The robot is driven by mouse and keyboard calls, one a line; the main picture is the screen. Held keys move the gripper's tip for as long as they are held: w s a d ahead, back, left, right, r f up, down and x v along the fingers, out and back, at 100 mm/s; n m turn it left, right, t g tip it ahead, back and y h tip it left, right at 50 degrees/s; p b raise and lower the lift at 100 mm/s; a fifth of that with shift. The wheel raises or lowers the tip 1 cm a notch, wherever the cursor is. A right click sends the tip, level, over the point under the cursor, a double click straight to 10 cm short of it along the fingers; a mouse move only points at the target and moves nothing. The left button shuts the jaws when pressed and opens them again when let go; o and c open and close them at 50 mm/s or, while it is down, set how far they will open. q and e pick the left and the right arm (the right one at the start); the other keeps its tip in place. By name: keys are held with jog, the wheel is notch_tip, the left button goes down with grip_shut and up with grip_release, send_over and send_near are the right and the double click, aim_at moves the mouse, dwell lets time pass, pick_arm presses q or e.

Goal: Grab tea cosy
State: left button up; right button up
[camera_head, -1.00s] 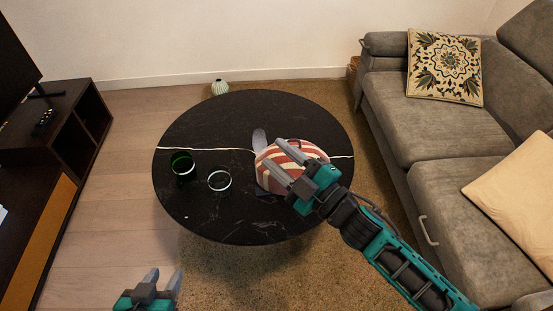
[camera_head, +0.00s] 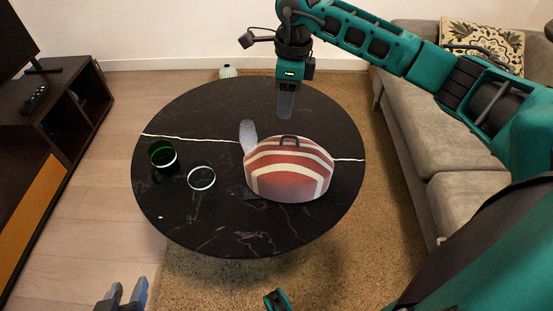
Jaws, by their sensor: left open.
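The tea cosy (camera_head: 290,182) is a dome with red and cream stripes and a small dark loop on top. It sits on the right part of the round black table (camera_head: 215,232). My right gripper (camera_head: 285,112) points down above the far side of the table, behind the cosy in the picture and apart from it. Its fingers overlap in this view, so their gap is hidden. My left gripper (camera_head: 124,294) is open and empty at the bottom left edge, low in front of the table.
A grey rounded upright piece (camera_head: 248,134) shows beside the cosy's left edge. A green glass (camera_head: 162,154) and a clear glass with a white rim (camera_head: 201,178) stand left of it. A grey sofa (camera_head: 455,205) is at right, a dark cabinet (camera_head: 75,125) at left.

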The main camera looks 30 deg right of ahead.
aim_at(290, 133)
jog(key=shift+h, duration=0.6)
jog(key=f, duration=0.2)
jog(key=d+f+b, duration=0.1)
jog(key=f, duration=0.1)
jog(key=w+d+f, duration=0.1)
jog(key=f, duration=0.1)
jog(key=shift+d+f+b, duration=0.15)
jog(key=shift+d+b, duration=0.1)
jog(key=shift+b, duration=0.1)
notch_tip(290, 133, down, 6)
jog(key=shift+r+b, duration=0.15)
jog(key=shift+b, duration=0.65)
grip_shut()
